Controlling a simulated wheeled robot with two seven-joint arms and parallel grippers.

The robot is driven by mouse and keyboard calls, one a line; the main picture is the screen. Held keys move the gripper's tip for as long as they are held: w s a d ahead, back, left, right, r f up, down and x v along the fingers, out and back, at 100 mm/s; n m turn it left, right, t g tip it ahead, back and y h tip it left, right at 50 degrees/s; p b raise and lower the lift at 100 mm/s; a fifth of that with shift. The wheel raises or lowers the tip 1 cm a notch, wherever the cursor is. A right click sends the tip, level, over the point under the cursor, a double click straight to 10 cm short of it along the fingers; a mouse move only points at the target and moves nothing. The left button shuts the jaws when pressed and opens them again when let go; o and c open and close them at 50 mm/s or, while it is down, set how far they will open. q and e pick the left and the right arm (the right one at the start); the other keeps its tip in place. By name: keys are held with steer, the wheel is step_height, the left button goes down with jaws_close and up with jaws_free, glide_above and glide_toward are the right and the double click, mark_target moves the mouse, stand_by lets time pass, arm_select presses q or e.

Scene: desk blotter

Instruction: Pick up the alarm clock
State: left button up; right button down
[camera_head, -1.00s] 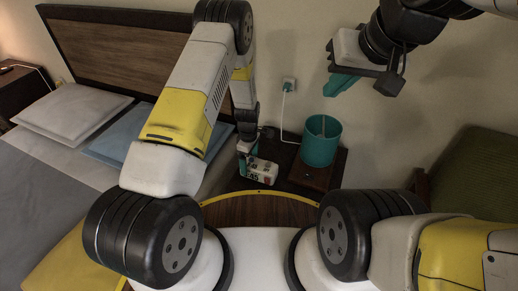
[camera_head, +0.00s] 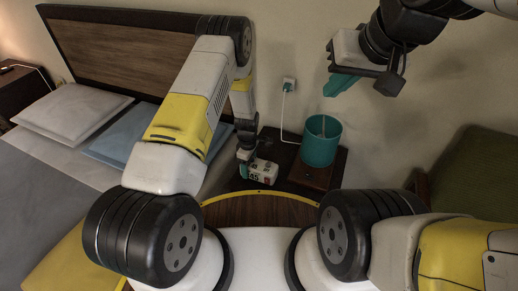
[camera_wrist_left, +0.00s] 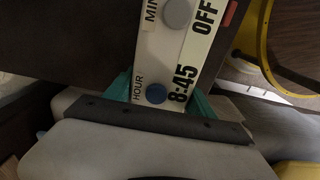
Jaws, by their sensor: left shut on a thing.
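The alarm clock (camera_head: 266,172) is a small white box with dark markings, over the dark nightstand to the left of the teal lamp. My left gripper (camera_head: 247,167) is shut on it at its left end. In the left wrist view the clock (camera_wrist_left: 178,48) shows "8:45", "OFF", "HOUR" and "MIN" labels, with a blue and a grey button. The teal fingers of the left gripper (camera_wrist_left: 160,96) sit on either side of it. I cannot tell whether the clock touches the nightstand. My right gripper (camera_head: 340,82) hangs empty at the upper right, its finger gap unclear.
The teal cylindrical lamp (camera_head: 321,143) stands on a wooden base close to the clock's right. Its white cord runs up to a wall outlet (camera_head: 289,85). The bed (camera_head: 50,165) lies to the left, and a green chair (camera_head: 480,180) stands at the right.

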arm_select(q)
steer(key=shift+r, duration=0.1)
steer(key=shift+w+r, duration=0.1)
steer(key=shift+r, duration=0.45)
step_height(320, 180, up, 2)
steer(key=shift+r, duration=0.1)
steer(key=s+d+r, duration=0.1)
steer(key=s, duration=1.5)
steer(key=shift+r, duration=0.25)
steer(key=shift+w+d, duration=0.1)
steer(key=shift+w+a+f, duration=0.2)
steer(key=shift+w+f, duration=0.65)
steer(key=shift+w, duration=1.75)
steer(key=shift+w+a+f, duration=0.2)
steer(key=shift+w+f, duration=0.6)
steer(key=shift+w, duration=1.85)
steer(key=shift+w+a+f, duration=0.2)
steer(key=shift+w+f, duration=0.65)
steer(key=shift+w, duration=1.75)
